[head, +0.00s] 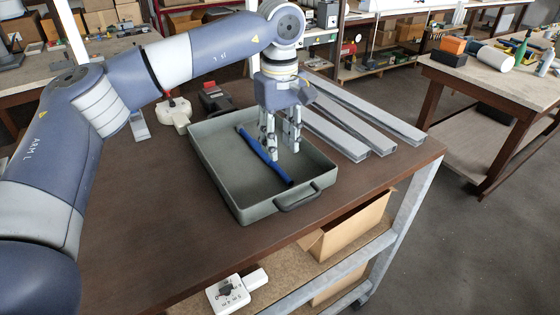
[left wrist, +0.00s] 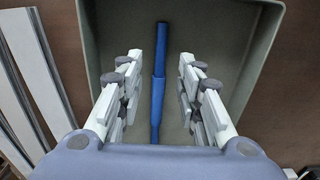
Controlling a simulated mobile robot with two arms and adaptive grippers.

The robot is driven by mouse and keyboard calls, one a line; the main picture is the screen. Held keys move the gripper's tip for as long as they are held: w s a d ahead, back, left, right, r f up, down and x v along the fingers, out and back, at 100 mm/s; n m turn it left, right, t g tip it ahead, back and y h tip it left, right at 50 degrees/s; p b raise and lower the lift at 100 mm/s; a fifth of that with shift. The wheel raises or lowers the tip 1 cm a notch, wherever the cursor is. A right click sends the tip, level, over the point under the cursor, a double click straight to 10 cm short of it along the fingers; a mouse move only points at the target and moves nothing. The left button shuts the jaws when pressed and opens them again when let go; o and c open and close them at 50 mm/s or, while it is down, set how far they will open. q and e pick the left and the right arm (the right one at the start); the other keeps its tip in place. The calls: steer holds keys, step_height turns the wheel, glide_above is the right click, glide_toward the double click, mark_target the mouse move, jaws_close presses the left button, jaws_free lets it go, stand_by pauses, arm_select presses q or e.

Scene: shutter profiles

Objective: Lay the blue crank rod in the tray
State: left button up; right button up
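The blue crank rod (head: 262,153) lies inside the grey-green tray (head: 232,199), slanting from the back left toward the front wall. In the left wrist view the rod (left wrist: 159,75) runs lengthwise between the fingers, with a gap on each side, against the tray (left wrist: 215,40) floor. My left gripper (head: 284,153) points down over the tray, and its fingers cover a little of the view beside the rod. In the left wrist view the gripper (left wrist: 157,70) is open and holds nothing. My right gripper is not in view.
Several long grey shutter profiles (head: 352,122) lie on the brown table (head: 372,180) right of the tray. A white-and-red device (head: 174,113) and a dark box with red (head: 215,97) stand behind it. The tray has a front handle (head: 298,199). The table's front right is clear.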

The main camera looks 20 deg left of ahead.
arm_select(q)
step_height(320, 180, up, 5)
steer(key=shift+r, duration=0.15)
stand_by(0.5)
